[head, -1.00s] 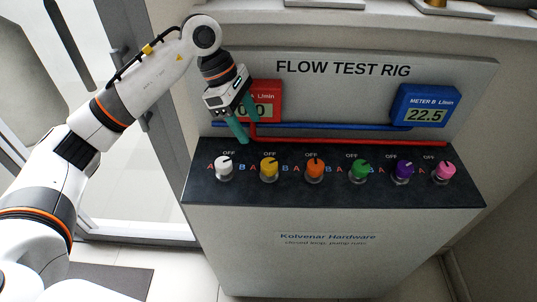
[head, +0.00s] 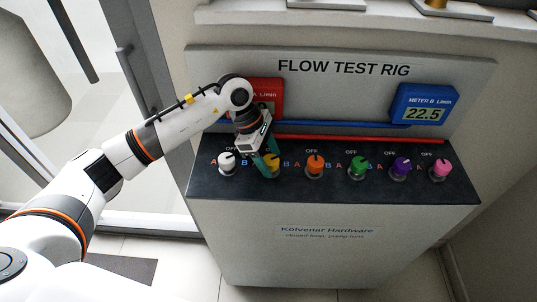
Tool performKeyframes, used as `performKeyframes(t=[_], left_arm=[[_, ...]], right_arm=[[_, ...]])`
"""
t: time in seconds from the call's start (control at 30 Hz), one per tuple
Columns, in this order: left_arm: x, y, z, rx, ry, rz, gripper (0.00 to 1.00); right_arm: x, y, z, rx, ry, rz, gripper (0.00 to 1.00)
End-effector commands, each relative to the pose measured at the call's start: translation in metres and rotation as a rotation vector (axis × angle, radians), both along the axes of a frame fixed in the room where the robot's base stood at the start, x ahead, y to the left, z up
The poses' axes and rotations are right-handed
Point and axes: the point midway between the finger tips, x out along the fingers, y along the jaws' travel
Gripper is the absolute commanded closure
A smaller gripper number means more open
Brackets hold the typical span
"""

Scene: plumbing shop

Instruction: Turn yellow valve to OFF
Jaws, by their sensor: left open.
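The yellow valve knob (head: 272,171) is on the dark top of the flow test rig, second from the left, between the white and orange knobs. My left gripper (head: 270,161) is open, with its teal fingers pointing down at the yellow knob. The fingers overlap the knob in the picture; I cannot tell whether they touch it. The gripper and fingers partly hide the knob, its pointer and its OFF label, so its setting cannot be read. My right gripper is not in view.
A white knob (head: 227,164) is close on the left and an orange knob (head: 314,166) on the right. Green, purple and pink knobs follow. Behind are a red pipe (head: 350,138), the red meter A (head: 271,88), partly covered by my arm, and the blue meter B (head: 424,104), reading 22.5.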

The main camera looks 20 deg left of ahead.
Motion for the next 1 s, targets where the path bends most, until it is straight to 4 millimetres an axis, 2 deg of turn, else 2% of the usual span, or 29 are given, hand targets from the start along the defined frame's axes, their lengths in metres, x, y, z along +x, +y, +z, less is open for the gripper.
performKeyframes(t=[0.07,0.33,0.67,1.0], left_arm=[[0.000,0.000,0.000,0.000,0.000,0.000,0.41],[0.000,0.000,0.000,0.000,0.000,0.000,0.85],[0.000,0.000,0.000,0.000,-0.001,0.046,0.85],[-0.001,0.000,-0.002,-0.001,-0.005,0.278,0.85]], right_arm=[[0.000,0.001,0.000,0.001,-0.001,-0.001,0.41],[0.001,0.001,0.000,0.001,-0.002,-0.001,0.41],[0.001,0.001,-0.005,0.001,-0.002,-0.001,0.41],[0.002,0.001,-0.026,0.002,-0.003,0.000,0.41]])
